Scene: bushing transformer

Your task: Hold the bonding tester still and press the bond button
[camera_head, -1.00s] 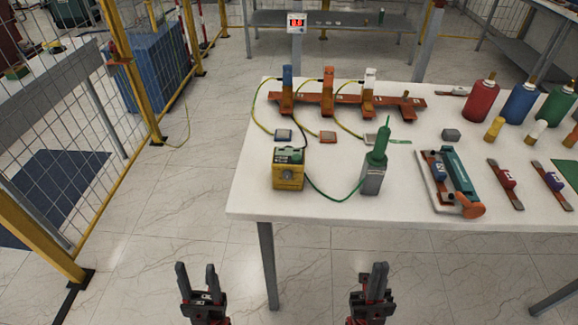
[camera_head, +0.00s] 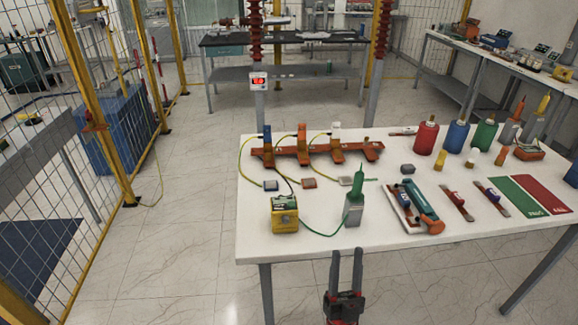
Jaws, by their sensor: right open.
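The bonding tester, a yellow box (camera_head: 284,220) with a green top, stands upright near the table's front left. A green wire runs from it to a green-topped probe (camera_head: 355,185) in a grey holder (camera_head: 352,212) to its right. I cannot make out a bond button at this size. My right gripper (camera_head: 346,256) is open and empty, fingers pointing up, in front of the table's front edge, right of the tester and apart from everything. My left gripper is not in view.
The white table (camera_head: 285,246) also holds an orange rail (camera_head: 318,155) with three posts behind the tester. Several spray bottles and tools fill its right side, including a green-and-orange tool (camera_head: 420,207). A yellow-framed mesh fence (camera_head: 105,130) stands at left.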

